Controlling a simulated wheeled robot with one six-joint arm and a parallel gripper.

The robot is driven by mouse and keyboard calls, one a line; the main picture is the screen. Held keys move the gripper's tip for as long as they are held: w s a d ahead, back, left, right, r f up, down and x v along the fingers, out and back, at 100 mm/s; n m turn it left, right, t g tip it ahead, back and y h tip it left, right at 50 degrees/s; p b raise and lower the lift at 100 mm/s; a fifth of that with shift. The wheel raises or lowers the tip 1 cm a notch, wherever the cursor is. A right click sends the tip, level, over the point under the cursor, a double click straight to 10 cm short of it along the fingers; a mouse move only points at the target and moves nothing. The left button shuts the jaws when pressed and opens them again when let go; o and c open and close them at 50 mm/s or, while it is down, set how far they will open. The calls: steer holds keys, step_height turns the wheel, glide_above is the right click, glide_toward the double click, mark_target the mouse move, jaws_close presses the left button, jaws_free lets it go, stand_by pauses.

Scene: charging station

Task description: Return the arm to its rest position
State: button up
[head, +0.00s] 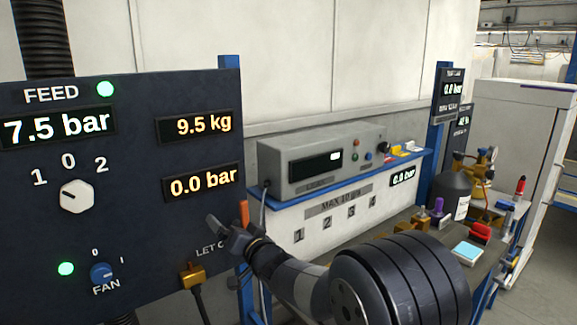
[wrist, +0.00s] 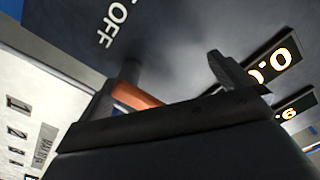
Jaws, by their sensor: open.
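My arm reaches from the lower right of the head view toward the dark feed panel (head: 130,235). My gripper (head: 229,221) is at the panel's lower right edge, beside an orange handle (head: 244,213). In the wrist view my gripper (wrist: 162,82) has its two fingers spread apart. The orange handle (wrist: 135,97) shows near the left finger, partly hidden by the gripper body. I cannot tell whether the gripper touches it. Nothing is seen held.
The panel has a selector knob (head: 75,196), a fan knob (head: 103,273) and a brass fitting with a cable (head: 193,275). A grey instrument (head: 320,160) stands on a blue shelf. A workbench (head: 400,218) with bottles and small items lies at right, behind my arm.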

steer(key=shift+s+a+f+n+b, duration=0.1)
steer(key=shift+f+n+b, duration=0.25)
steer(key=shift+n+b, duration=0.65)
steer(key=shift+s+a+f+n+b, duration=0.1)
steer(key=shift+f+n+b, duration=0.3)
steer(key=shift+n+b, duration=0.6)
steer(key=shift+s+a+f+n+b, duration=0.1)
steer(key=shift+f+n+b, duration=0.4)
steer(key=shift+n, duration=0.9)
steer(key=shift+w+r, duration=0.1)
steer(key=shift+r, duration=0.05)
